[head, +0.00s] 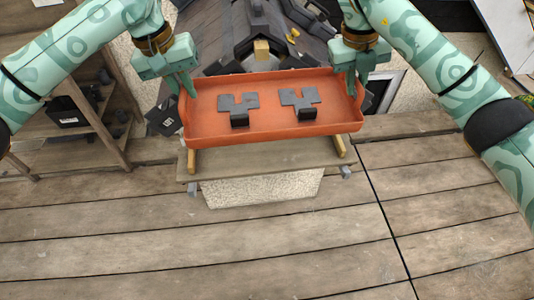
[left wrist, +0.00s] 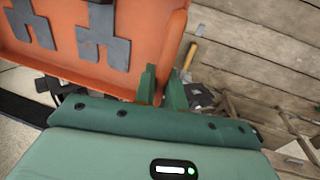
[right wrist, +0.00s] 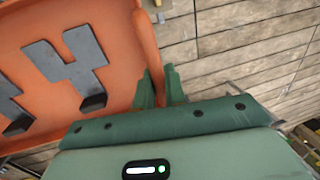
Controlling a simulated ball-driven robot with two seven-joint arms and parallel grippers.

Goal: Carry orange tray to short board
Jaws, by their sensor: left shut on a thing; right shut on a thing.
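The orange tray (head: 270,132) is roughly level in the head view, with two dark grey notched pieces (head: 238,106) (head: 299,100) lying in it. My left gripper (head: 187,86) is shut on the tray's left end wall. My right gripper (head: 356,86) is shut on its right end wall. Both wrist views show the fingers at the tray's rim, in the left wrist view (left wrist: 160,88) and the right wrist view (right wrist: 160,88). A short wooden board (head: 262,164) shows below the tray's near edge, partly hidden by it. I cannot tell whether they touch.
Dark roof tiles (head: 225,35) rise behind the tray. A wooden shelf (head: 85,135) with dark items stands at the left. Wooden pieces (head: 191,162) (head: 340,146) show at the board's ends. Bare plank floor (head: 250,250) lies in front.

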